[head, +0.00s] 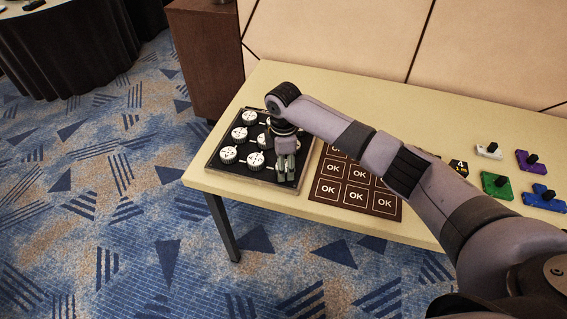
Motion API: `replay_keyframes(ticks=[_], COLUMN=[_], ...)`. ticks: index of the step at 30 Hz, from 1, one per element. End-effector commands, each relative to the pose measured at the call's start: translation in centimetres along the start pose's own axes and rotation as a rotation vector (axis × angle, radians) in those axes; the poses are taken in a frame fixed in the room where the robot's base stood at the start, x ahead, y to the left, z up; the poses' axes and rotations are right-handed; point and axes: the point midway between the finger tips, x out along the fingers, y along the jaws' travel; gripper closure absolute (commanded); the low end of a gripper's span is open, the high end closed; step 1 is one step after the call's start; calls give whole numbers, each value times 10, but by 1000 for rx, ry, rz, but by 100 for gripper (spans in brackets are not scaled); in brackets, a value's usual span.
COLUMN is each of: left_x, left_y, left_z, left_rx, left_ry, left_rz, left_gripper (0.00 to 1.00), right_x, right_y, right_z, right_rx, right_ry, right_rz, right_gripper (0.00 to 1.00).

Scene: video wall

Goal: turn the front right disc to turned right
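A dark square board (221,167) with several white discs in rows lies at the left end of the table. The front row shows a white disc (228,154) at the left and another white disc (256,160) in the middle. The front right disc is hidden behind my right gripper. My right gripper (286,174) points down over the front right corner of the board. Its fingers look close together, but whether they are open, shut or touching the disc cannot be told. My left gripper is not in view.
The board stands on a pale yellow table (310,222). Right of it lies a brown card (357,195) with OK squares, partly under my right arm. A green block (497,186), a purple block (531,161) and a blue block (544,199) stand farther right.

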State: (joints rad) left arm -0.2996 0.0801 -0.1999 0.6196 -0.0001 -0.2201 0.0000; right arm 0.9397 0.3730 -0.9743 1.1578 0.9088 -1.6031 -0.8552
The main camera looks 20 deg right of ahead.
Motion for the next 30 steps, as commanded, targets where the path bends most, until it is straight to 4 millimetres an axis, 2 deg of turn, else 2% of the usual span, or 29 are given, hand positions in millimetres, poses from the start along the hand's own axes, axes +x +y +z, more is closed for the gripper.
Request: replay_keyframes(ticks=[2, 14, 23, 30], left_x=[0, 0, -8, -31], left_y=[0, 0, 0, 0], left_z=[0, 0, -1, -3], left_rx=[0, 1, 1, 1], left_ry=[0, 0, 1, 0], left_rz=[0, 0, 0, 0], left_gripper=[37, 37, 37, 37], right_x=[0, 0, -2, -5], right_y=[0, 0, 0, -1], right_z=[0, 0, -1, -1], right_rx=[0, 0, 35, 170], right_ry=[0, 0, 1, 1], right_rz=[0, 0, -2, -4], right_gripper=[58, 85, 85, 85])
